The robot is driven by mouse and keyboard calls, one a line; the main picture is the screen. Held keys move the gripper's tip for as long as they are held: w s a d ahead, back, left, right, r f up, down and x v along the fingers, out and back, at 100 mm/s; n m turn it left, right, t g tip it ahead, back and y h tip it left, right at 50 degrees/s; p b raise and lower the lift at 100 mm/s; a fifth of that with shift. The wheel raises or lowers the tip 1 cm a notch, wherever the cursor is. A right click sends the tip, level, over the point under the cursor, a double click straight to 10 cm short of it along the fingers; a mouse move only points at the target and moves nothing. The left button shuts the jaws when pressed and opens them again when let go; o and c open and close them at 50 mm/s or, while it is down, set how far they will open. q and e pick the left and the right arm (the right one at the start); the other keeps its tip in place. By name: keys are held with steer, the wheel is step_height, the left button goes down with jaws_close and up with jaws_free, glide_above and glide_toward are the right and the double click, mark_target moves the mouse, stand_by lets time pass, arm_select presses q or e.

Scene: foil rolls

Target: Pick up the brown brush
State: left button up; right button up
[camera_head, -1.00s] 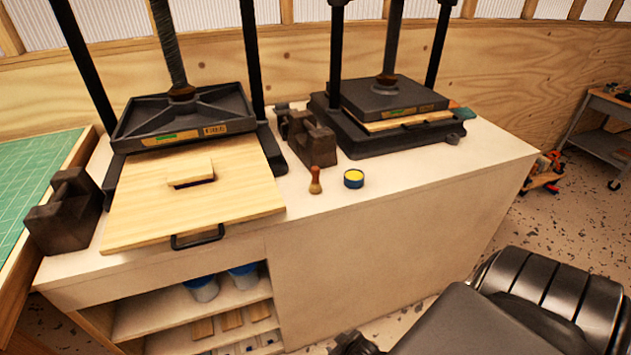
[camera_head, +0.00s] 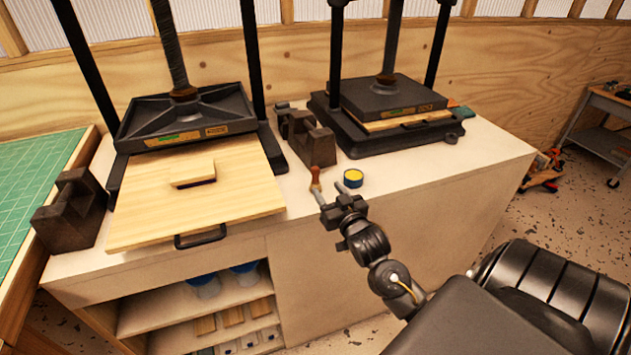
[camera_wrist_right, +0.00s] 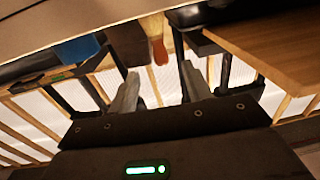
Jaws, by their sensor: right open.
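The brown brush (camera_head: 315,175) stands upright near the front edge of the white cabinet top, its handle up. Its lower part is partly hidden behind a fingertip in the head view. My right gripper (camera_head: 330,190) is open and empty, its fingers pointing toward the brush from the front right. In the right wrist view the picture is upside down; the brush (camera_wrist_right: 158,42) shows beyond and between the two spread fingers (camera_wrist_right: 158,85), apart from them as far as I can tell. My left gripper is not in view.
A blue tin with a yellow top (camera_head: 353,178) stands just right of the brush. A dark metal block (camera_head: 308,140) is behind it. A press with a wooden board (camera_head: 140,205) is at the left, a second press (camera_head: 390,100) behind right. The cabinet top is clear at right.

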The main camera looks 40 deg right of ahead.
mark_target(317, 176)
steer(key=x, duration=0.4)
steer(key=shift+f, duration=0.1)
steer(key=shift+w+p, duration=0.2)
steer(key=shift+p, duration=0.2)
steer(key=p+x, duration=0.1)
steer(key=x, duration=0.3)
steer(key=shift+w+d, duration=0.2)
steer(key=shift+w, duration=0.2)
steer(key=shift+s, duration=0.1)
steer(key=c, duration=1.1)
steer(key=shift+o, duration=0.2)
